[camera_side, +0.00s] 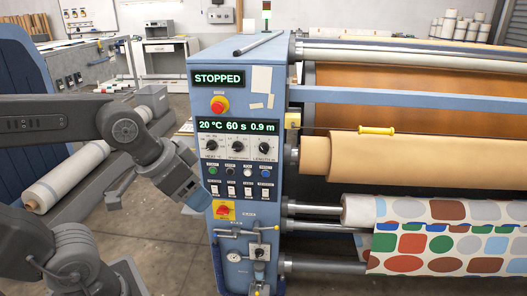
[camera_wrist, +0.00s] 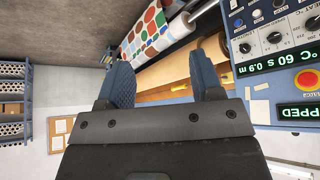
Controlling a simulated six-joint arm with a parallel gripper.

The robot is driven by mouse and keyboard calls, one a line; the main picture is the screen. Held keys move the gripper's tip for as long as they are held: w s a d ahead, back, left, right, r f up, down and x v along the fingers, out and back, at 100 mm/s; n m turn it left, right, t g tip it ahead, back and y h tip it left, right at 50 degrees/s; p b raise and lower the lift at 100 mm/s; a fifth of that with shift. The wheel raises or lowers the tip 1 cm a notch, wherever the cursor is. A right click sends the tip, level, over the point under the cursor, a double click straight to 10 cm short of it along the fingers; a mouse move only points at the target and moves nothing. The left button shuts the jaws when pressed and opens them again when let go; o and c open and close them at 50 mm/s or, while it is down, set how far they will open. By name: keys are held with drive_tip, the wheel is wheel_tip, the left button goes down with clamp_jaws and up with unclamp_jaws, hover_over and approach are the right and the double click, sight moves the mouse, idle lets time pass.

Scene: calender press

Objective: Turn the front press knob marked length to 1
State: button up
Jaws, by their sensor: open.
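The length knob (camera_side: 265,146) is the rightmost of three black knobs on the blue press front, under the green display (camera_side: 238,126) reading 20 °C, 60 s and 0.9 m. Its exact pointer direction is too small to tell. It also appears in the upside-down wrist view (camera_wrist: 245,48), near the right edge. My gripper (camera_side: 197,199) is beside the left edge of the press panel, below and left of the knobs. In the wrist view my gripper (camera_wrist: 162,76) has its two blue fingers wide apart, with nothing between them and apart from the knob.
A heat knob (camera_side: 211,146) and a middle knob (camera_side: 237,146) sit left of the length knob. Buttons and switches (camera_side: 232,190) lie below. A red stop button (camera_side: 218,105) sits above the display. Fabric rolls (camera_side: 380,160) extend right of the panel.

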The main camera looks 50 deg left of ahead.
sight(263, 151)
drive_tip(key=shift+o, duration=0.2)
drive_tip(key=w+m+t, duration=0.1)
drive_tip(key=w+t, duration=0.1)
drive_tip(key=w, duration=0.9)
drive_tip(key=shift+w+d+f+t, duration=0.15)
drive_tip(key=shift+w+f+t, duration=0.1)
drive_tip(key=shift+t, duration=0.15)
drive_tip(key=w+a+f+t+y, duration=0.2)
drive_tip(key=w+a+f+t, duration=0.1)
drive_tip(key=w, duration=0.8)
drive_tip(key=w+a+f+m+t+y, duration=0.1)
drive_tip(key=w+a+f+y, duration=0.2)
drive_tip(key=a+f+y, duration=0.35)
drive_tip(key=w+a+f+m+y, duration=0.1)
drive_tip(key=w+a+f+y, duration=0.2)
drive_tip(key=a+f+y, duration=0.3)
drive_tip(key=shift+h, duration=0.75)
drive_tip(key=x, duration=1.3)
drive_tip(key=shift+s+a+r, duration=0.15)
drive_tip(key=shift+s+a, duration=0.15)
drive_tip(key=shift+a, duration=0.15)
drive_tip(key=shift+c, duration=0.3)
drive_tip(key=c, duration=0.9)
drive_tip(key=shift+o, duration=0.2)
